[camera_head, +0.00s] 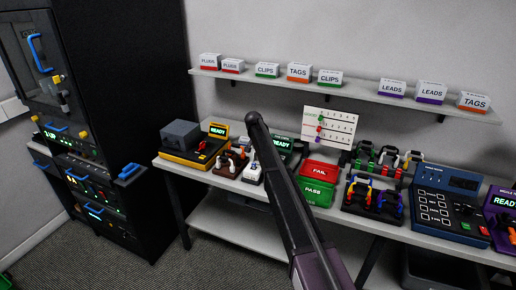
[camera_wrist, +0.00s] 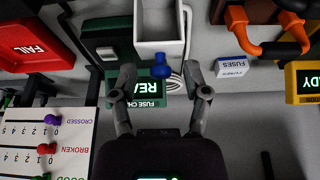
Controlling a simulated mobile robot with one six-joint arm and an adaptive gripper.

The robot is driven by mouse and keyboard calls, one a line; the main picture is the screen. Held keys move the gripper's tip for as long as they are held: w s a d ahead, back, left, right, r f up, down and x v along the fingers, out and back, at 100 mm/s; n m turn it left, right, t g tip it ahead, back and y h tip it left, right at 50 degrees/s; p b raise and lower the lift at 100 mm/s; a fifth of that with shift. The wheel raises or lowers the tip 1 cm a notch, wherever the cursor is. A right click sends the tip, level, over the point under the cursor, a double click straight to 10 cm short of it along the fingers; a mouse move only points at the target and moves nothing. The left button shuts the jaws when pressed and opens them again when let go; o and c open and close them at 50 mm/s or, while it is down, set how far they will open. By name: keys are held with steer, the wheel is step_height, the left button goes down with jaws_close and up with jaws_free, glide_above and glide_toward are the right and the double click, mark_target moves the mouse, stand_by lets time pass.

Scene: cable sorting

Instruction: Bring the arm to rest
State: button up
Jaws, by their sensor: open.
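My arm (camera_head: 290,200) rises from the bottom of the head view, slanting up and left in front of the bench, with a rounded dark joint at its top. My gripper is not clearly visible there. In the wrist view my gripper (camera_wrist: 160,76) is open, its two dark fingers spread apart with nothing gripped. A blue knob-like piece (camera_wrist: 161,71) shows between the fingers, with clear gaps on both sides. Behind it are a white box-shaped fixture (camera_wrist: 160,45) and a green fuse checker (camera_wrist: 118,45), its lit sign partly hidden by a finger.
The bench (camera_head: 345,218) holds a yellow tester (camera_head: 190,155), red FAIL tray (camera_head: 320,170), green PASS tray (camera_head: 317,192) and blue keypad unit (camera_head: 445,205). A shelf (camera_head: 350,91) with labelled boxes hangs above. A peg board (camera_head: 328,126) stands behind. A dark cabinet (camera_head: 140,100) stands left.

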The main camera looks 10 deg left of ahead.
steer(key=shift+d+r+t+y+p, duration=0.3)
steer(key=shift+d+r+y+p, duration=0.2)
steer(key=shift+d+r, duration=0.15)
steer(key=s+d+n+g, duration=0.1)
steer(key=s+d, duration=0.9)
steer(key=s, duration=0.7)
steer(key=s+d+f+n+g, duration=0.1)
steer(key=s+d+g, duration=0.1)
steer(key=s+d, duration=0.7)
steer(key=s+d+f+n+g+b, duration=0.1)
steer(key=s+d, duration=0.9)
steer(key=s, duration=1.5)
steer(key=shift+s+d+f, duration=0.15)
steer(key=shift+d+f, duration=0.1)
steer(key=shift+d, duration=0.05)
steer(key=shift+a, duration=0.1)
